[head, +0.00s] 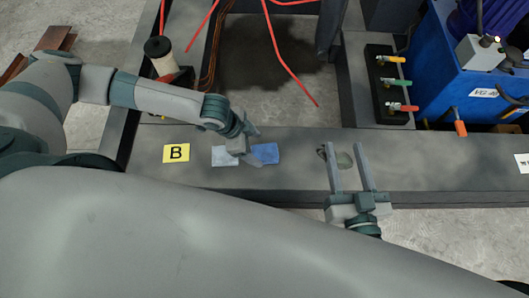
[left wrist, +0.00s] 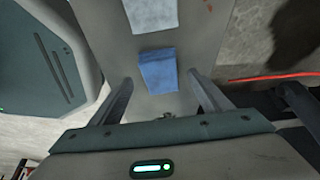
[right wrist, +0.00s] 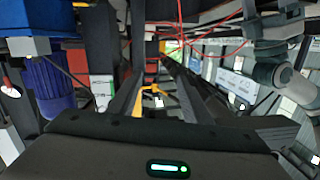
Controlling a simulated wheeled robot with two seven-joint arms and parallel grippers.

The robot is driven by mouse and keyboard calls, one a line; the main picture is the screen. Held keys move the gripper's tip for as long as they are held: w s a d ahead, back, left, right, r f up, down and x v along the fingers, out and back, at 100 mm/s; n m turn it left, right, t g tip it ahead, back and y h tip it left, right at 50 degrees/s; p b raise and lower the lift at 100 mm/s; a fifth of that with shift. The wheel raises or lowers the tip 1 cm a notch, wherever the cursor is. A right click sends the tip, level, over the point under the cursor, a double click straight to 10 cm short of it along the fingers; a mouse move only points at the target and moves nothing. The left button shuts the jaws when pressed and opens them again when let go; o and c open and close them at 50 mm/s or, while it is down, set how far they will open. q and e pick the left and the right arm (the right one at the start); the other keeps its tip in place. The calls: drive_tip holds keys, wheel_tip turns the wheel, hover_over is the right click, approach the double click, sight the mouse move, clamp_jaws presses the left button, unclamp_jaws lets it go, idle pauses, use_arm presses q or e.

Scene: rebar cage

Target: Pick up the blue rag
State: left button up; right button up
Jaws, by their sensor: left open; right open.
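The blue rag (head: 265,153) lies flat on the grey bench top, just right of a pale grey-blue rag (head: 224,156). In the left wrist view the blue rag (left wrist: 158,71) shows between the open fingers, a little beyond their tips, with the pale rag (left wrist: 151,14) behind it. My left gripper (head: 254,146) is over the bench at the blue rag's left edge, open and empty. My right gripper (head: 350,150) is open and empty over the bench, well right of the rag. The right wrist view does not show the rag.
A yellow card marked B (head: 176,153) lies left of the rags. A dark rack with coloured-handled tools (head: 390,85) and a blue container (head: 455,85) stand at the back right. Red bars (head: 285,60) rise behind the bench.

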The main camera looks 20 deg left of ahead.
sight(262, 152)
use_arm(q)
drive_tip(key=x, duration=0.2)
drive_tip(key=shift+w+d+f+b, duration=0.1)
drive_tip(key=shift+d+f+b, duration=0.15)
drive_tip(key=shift+f+b, duration=0.15)
drive_tip(key=shift+d+f, duration=0.2)
drive_tip(key=shift+f, duration=0.2)
use_arm(e)
drive_tip(key=r+t, duration=0.1)
drive_tip(key=r, duration=0.2)
drive_tip(key=r+t+y, duration=0.1)
drive_tip(key=shift+s+a+r+t, duration=0.15)
drive_tip(key=shift+s+a+t, duration=0.05)
drive_tip(key=shift+a+t, duration=0.15)
use_arm(q)
drive_tip(key=c, duration=1.1)
